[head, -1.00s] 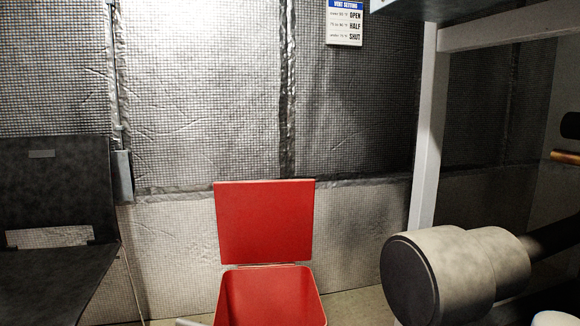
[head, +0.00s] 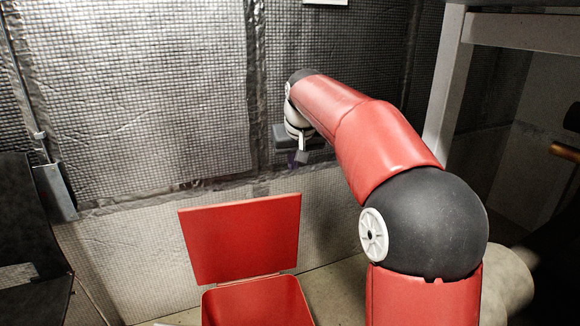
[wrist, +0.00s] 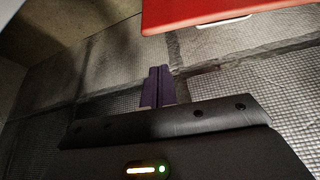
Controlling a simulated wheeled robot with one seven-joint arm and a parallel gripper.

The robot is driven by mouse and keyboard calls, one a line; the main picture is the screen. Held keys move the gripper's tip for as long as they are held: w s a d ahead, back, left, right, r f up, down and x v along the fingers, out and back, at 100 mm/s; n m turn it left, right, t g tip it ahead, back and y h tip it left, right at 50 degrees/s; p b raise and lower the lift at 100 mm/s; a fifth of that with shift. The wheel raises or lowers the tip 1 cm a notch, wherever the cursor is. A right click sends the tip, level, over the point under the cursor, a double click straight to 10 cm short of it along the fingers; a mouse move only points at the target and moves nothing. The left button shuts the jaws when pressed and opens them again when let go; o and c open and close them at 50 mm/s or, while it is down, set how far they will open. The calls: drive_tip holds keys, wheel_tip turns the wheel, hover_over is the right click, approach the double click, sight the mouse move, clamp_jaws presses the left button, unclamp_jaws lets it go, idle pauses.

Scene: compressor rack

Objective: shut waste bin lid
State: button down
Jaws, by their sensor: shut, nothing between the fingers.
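The red waste bin (head: 258,304) stands near the quilted wall in the head view, its open top facing up and its lower part cut off by the frame. Its red lid (head: 240,238) is raised nearly upright at the back, hinged to the rim. The lid also shows along the top edge of the wrist view (wrist: 210,10). My gripper (head: 292,160) is above and to the right of the lid, close to the wall and apart from the lid. In the wrist view its dark fingers (wrist: 158,86) are together with nothing between them.
The quilted wall (head: 160,90) rises behind the bin and my gripper. A white rack post (head: 443,80) stands at the right. A dark panel-like object (head: 22,230) is at the left edge. A little floor shows right of the bin.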

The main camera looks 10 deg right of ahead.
drive_tip(key=shift+s+f+x, duration=0.1)
drive_tip(key=shift+s+x, duration=0.1)
drive_tip(key=shift+x, duration=1.3)
drive_tip(key=shift+s+f+x, duration=0.1)
drive_tip(key=shift+s+x, duration=0.1)
drive_tip(key=shift+x, duration=1.35)
drive_tip(key=shift+s+f+x, duration=0.1)
drive_tip(key=shift+s+x, duration=0.1)
drive_tip(key=shift+x, duration=1.3)
drive_tip(key=shift+d+f+b, duration=0.1)
drive_tip(key=shift+d+b, duration=0.15)
drive_tip(key=shift+b, duration=0.15)
